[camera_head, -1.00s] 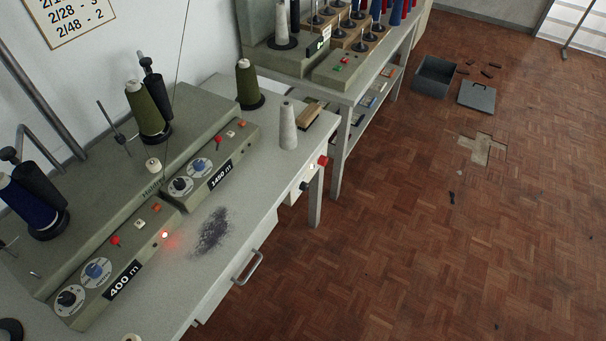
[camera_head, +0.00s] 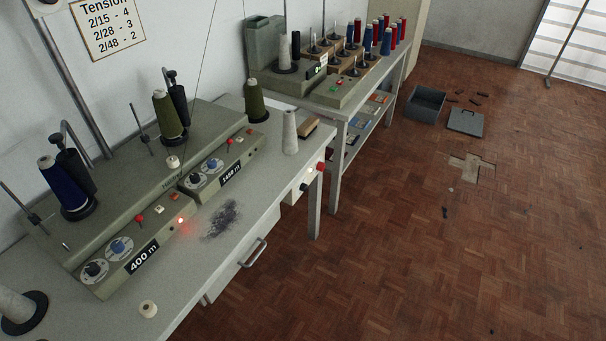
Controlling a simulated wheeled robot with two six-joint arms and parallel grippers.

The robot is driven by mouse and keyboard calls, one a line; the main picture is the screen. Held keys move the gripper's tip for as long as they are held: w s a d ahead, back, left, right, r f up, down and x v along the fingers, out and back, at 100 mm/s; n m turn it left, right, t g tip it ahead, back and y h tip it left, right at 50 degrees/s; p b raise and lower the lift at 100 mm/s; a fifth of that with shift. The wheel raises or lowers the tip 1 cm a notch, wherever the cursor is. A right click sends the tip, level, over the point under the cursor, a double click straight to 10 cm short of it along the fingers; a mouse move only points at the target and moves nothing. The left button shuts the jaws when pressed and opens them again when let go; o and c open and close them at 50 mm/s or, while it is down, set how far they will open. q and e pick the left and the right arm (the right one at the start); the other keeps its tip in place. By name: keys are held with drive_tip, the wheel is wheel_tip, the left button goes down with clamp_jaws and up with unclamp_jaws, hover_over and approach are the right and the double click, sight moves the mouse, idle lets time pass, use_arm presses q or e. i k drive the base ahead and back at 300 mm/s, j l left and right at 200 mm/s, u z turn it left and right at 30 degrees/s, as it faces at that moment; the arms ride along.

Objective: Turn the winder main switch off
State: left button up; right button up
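The grey-green winder (camera_head: 118,216) stands along the back of the near table, with two control units marked 400 m and 1450 m. A small lamp (camera_head: 180,221) at the end of the 400 m unit glows red. At the right end of the table's front edge is a pale switch panel (camera_head: 309,174). It carries a red button (camera_head: 320,167) and a black knob (camera_head: 304,187). I cannot read any label there, nor tell which control is the main switch or its position. Neither of my grippers is in view.
A drawer with a metal handle (camera_head: 254,253) is under the table's front edge. Cones of thread, a white cone (camera_head: 290,132) and a dark lint patch (camera_head: 221,219) are on top. A second table with another machine stands beyond. The parquet floor (camera_head: 400,260) to the right is mostly clear.

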sight(321, 165)
drive_tip(key=i+l, duration=0.15)
drive_tip(key=l, duration=0.15)
drive_tip(key=i+l, duration=0.1)
drive_tip(key=l, duration=0.2)
drive_tip(key=i+l+u, duration=0.1)
drive_tip(key=l, duration=0.2)
drive_tip(key=i+l, duration=0.15)
drive_tip(key=l, duration=0.15)
